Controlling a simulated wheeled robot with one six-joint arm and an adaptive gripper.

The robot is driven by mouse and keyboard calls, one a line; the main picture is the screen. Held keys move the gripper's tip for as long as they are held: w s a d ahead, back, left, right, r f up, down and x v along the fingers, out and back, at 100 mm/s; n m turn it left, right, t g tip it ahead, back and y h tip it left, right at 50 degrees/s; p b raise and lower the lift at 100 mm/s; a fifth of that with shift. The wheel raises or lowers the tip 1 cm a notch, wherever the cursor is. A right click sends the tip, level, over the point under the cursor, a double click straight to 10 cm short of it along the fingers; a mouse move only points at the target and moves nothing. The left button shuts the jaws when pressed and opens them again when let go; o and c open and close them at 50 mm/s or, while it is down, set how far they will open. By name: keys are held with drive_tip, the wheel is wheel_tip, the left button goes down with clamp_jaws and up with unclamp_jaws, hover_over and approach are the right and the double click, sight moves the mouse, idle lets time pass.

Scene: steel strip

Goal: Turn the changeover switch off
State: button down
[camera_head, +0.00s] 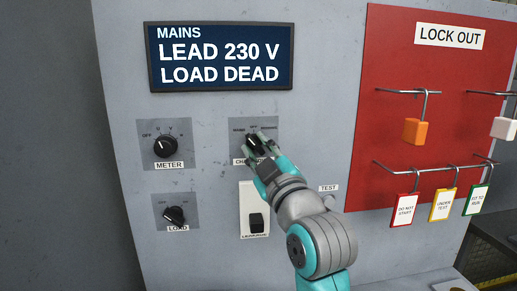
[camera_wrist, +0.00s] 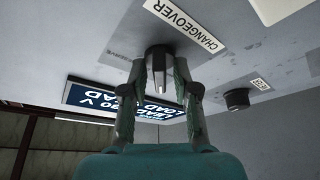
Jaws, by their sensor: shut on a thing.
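The changeover switch is a dark knob on a grey plate (camera_head: 236,130) in the upper middle of the panel. Marks for mains, off and a third position stand above it; its name label below is partly covered. My gripper (camera_head: 258,143) is at the knob and hides most of it in the head view. In the wrist view the knob (camera_wrist: 158,62) stands between the two fingers of my gripper (camera_wrist: 160,78), which is shut on it. The knob's exact pointing is hard to read. The display (camera_head: 221,56) reads MAINS, LEAD 230 V, LOAD DEAD.
The meter knob (camera_head: 166,146) and load knob (camera_head: 175,215) are to the left. A black leakage switch (camera_head: 256,223) is below, close to my arm. A red lock-out board (camera_head: 390,60) with padlocks and tags on hooks is to the right.

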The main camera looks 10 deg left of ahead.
drive_tip(key=m+t, duration=0.1)
drive_tip(key=m, duration=0.1)
drive_tip(key=m+h, duration=0.1)
drive_tip(key=m, duration=0.1)
drive_tip(key=shift+a+m+t+h, duration=0.15)
drive_tip(key=shift+m+t+h, duration=0.15)
drive_tip(key=shift+m+t, duration=0.1)
drive_tip(key=shift+m+t+h, duration=0.35)
drive_tip(key=shift+m+h, duration=0.35)
drive_tip(key=shift+m, duration=0.75)
drive_tip(key=shift+m+t+h, duration=0.35)
drive_tip(key=shift+m+h, duration=0.35)
drive_tip(key=shift+m, duration=1.15)
drive_tip(key=c, duration=1.2)
unclamp_jaws()
drive_tip(key=v, duration=1.2)
drive_tip(key=shift+a, duration=0.15)
